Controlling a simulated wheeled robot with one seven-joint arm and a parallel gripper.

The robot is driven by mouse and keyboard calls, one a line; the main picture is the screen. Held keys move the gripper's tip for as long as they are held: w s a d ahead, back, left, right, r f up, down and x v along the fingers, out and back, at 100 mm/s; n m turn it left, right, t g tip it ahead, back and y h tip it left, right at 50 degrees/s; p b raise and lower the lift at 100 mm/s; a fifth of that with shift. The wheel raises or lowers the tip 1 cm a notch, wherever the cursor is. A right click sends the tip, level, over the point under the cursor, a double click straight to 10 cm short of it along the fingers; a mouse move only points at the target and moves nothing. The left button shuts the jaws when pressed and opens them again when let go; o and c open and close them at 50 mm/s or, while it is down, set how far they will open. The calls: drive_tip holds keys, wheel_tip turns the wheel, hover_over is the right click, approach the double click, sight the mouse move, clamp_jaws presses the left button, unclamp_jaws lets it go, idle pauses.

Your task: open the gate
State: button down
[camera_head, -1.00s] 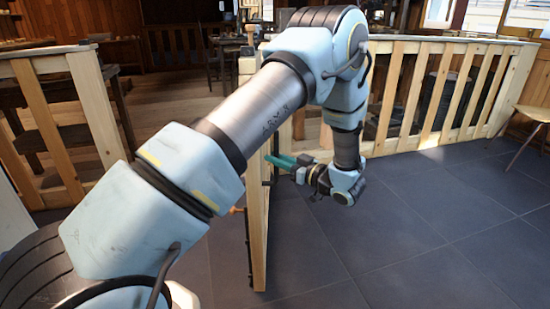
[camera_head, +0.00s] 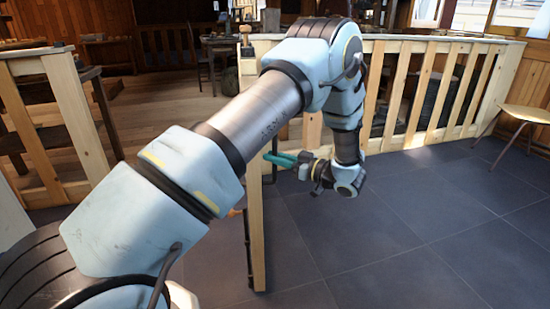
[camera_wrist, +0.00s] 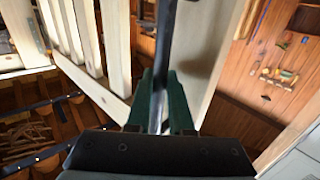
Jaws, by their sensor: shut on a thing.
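The gate (camera_head: 256,232) is a pale wooden panel, seen almost edge-on below my arm in the head view. It stands swung out from the line of the fence, leaving a gap on its left. A dark bar handle (camera_wrist: 163,55) runs between the teal fingers of my gripper (camera_wrist: 158,95) in the wrist view, close to a pale wooden post. In the head view my gripper (camera_head: 277,159) is at the gate's right face, shut on the handle. My arm hides the gate's upper part and most of the handle.
A slatted wooden fence (camera_head: 440,95) runs to the right, and another fence section (camera_head: 75,110) stands at the left. A wooden chair (camera_head: 525,113) is at the far right. Dark tiled floor (camera_head: 400,230) is clear to the right of the gate.

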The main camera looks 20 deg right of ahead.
drive_tip(key=c, duration=0.8)
unclamp_jaws()
drive_tip(key=v, duration=1)
drive_tip(key=shift+s+d, duration=0.25)
drive_tip(key=shift+s, duration=0.05)
